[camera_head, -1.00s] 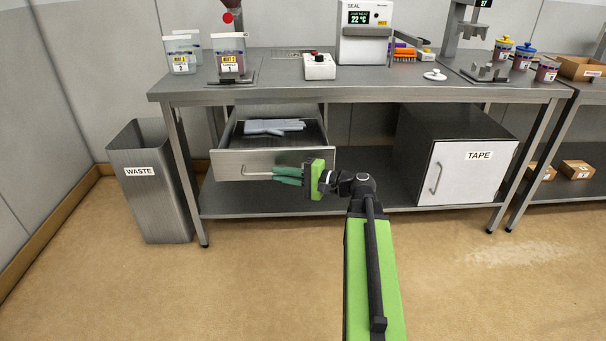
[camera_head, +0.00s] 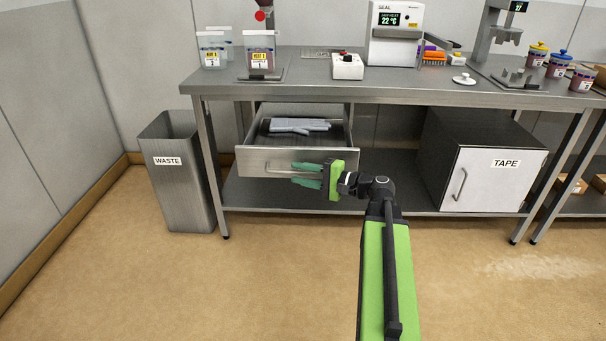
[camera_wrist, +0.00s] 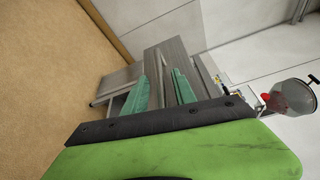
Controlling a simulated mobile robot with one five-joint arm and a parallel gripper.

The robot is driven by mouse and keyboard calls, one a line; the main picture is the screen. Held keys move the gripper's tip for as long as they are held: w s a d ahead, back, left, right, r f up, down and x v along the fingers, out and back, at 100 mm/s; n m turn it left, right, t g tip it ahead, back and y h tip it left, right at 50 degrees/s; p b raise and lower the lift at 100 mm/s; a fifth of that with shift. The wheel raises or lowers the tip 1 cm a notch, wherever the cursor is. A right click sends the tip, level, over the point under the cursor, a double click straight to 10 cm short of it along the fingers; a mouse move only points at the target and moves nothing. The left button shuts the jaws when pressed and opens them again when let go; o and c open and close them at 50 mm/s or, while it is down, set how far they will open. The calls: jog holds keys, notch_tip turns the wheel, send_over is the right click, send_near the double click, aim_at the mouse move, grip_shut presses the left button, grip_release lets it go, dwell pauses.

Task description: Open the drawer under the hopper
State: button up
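My gripper (camera_head: 293,174) is in front of the drawer front, at the right end of the handle. Its two green fingers are spread with a gap between them. In the wrist view the fingers (camera_wrist: 160,92) are also apart, and I cannot tell whether they touch the handle. The hopper (camera_head: 263,5) is cut off at the top of the head view.
A waste bin (camera_head: 178,190) stands left of the bench. A cabinet labelled TAPE (camera_head: 497,180) sits on the lower shelf at right. Containers and a sealer (camera_head: 395,35) stand on the bench top (camera_head: 320,88). The floor (camera_head: 270,285) in front is clear.

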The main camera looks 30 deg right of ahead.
jog(key=shift+d, duration=0.1)
jog(key=p+v, duration=0.1)
jog(key=v, duration=1.6)
jog(key=shift+s, duration=0.2)
